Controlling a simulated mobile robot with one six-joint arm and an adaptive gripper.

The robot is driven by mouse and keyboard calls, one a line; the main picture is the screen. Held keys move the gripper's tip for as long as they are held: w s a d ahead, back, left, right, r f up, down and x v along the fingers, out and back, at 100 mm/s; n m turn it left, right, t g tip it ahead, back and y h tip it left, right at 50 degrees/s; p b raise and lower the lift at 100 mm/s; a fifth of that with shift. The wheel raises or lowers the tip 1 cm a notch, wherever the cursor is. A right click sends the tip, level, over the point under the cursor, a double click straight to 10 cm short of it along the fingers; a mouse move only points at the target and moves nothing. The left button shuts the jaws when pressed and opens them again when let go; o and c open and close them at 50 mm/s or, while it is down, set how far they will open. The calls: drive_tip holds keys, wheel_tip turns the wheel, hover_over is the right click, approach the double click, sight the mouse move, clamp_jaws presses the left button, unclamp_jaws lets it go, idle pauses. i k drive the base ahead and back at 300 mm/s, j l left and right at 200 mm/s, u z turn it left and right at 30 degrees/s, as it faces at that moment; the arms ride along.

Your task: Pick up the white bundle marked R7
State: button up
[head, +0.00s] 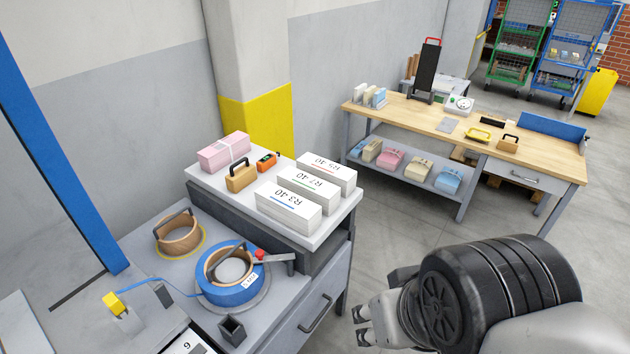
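The white bundle marked R7 (308,188) lies on the light top of the raised grey stand (335,222). It is the middle one of three similar white bundles, and its label reads upside down from here. The bundle marked R5 (327,170) is behind it and the bundle marked R3 (287,207) is in front, hiding part of its front side. My gripper (361,327) is at the bottom, to the right of the stand and apart from the bundles. Its two fingers are apart with nothing between them.
A pink tied bundle (222,152), a tan block with a handle (240,178) and an orange device (265,161) share the stand top, left of the bundles. A blue strap reel (238,290) sits below in front. A wooden workbench (410,110) stands further back, with open floor between.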

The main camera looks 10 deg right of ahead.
sight(322, 193)
drive_tip(key=i+l+u, duration=0.25)
drive_tip(key=i+u, duration=0.15)
drive_tip(key=i, duration=0.2)
drive_tip(key=i+l+u, duration=0.45)
drive_tip(key=i+j, duration=0.05)
drive_tip(key=i, duration=0.05)
